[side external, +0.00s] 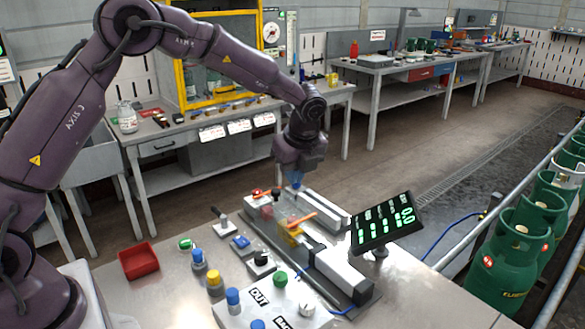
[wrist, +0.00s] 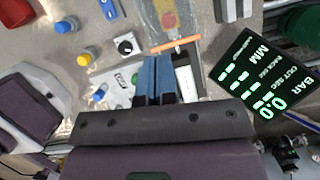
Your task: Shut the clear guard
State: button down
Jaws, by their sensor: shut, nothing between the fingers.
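The clear guard (side external: 268,211) is a see-through cover over the fixture in the middle of the bench, with an orange bar (side external: 301,219) along one edge. In the wrist view the orange bar (wrist: 176,45) lies just beyond my fingertips, slightly tilted. I cannot tell how far open the guard stands. My gripper (side external: 296,182) has blue fingers and points down above the fixture. In the wrist view my gripper (wrist: 157,60) is shut and empty. The fingertips look close to the bar; whether they touch it is unclear.
A display (side external: 383,224) reading 0.0 stands right of the fixture. A pale block (side external: 343,274) lies in front of it. Blue and yellow knobs (side external: 215,283) and a control box (side external: 262,310) stand at the front left. A red tray (side external: 139,261) sits at the left. Green gas bottles (side external: 515,250) stand beyond a rail.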

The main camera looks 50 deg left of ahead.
aim_at(273, 190)
jog(key=x, duration=0.7)
jog(key=shift+f, duration=0.35)
jog(key=a, duration=0.2)
jog(key=shift+w+a+f, duration=0.1)
jog(key=shift+w+a, duration=0.05)
jog(key=shift+a, duration=0.2)
jog(key=shift+w+a+f, duration=0.1)
jog(key=shift+w+a, duration=0.05)
jog(key=shift+a, duration=0.5)
jog(key=shift+a, duration=0.1)
jog(key=shift+a+f, duration=0.1)
jog(key=shift+a, duration=1.25)
